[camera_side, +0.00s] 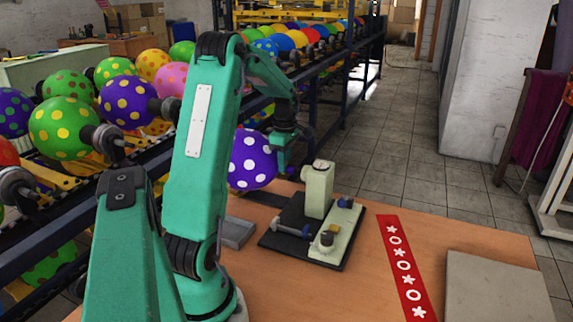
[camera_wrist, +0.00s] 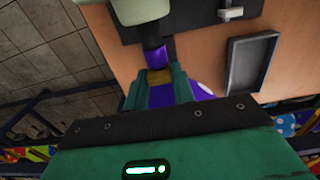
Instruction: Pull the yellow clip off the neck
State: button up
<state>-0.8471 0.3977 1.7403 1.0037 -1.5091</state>
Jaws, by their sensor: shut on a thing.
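A purple balloon with white dots (camera_side: 250,162) hangs at the table's far edge in the side view, partly hidden behind my arm. In the wrist view its dark purple neck (camera_wrist: 153,58) runs up to a pale fitting (camera_wrist: 137,10). The yellow clip (camera_wrist: 159,76) sits at the base of that neck, between my fingertips, and shows only as a small dull yellow band. My gripper (camera_side: 284,158), also in the wrist view (camera_wrist: 158,84), is shut on the clip. Part of the balloon body (camera_wrist: 192,88) shows between and beside the fingers.
A cream machine on a black base (camera_side: 318,190) stands right of the balloon. A grey tray (camera_side: 238,232), a red patterned strip (camera_side: 402,265) and a grey plate (camera_side: 495,290) lie on the wooden table. A rack of spotted balloons (camera_side: 65,125) stands at left.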

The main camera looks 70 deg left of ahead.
jog(key=shift+r, duration=0.1)
jog(key=shift+r, duration=4.9)
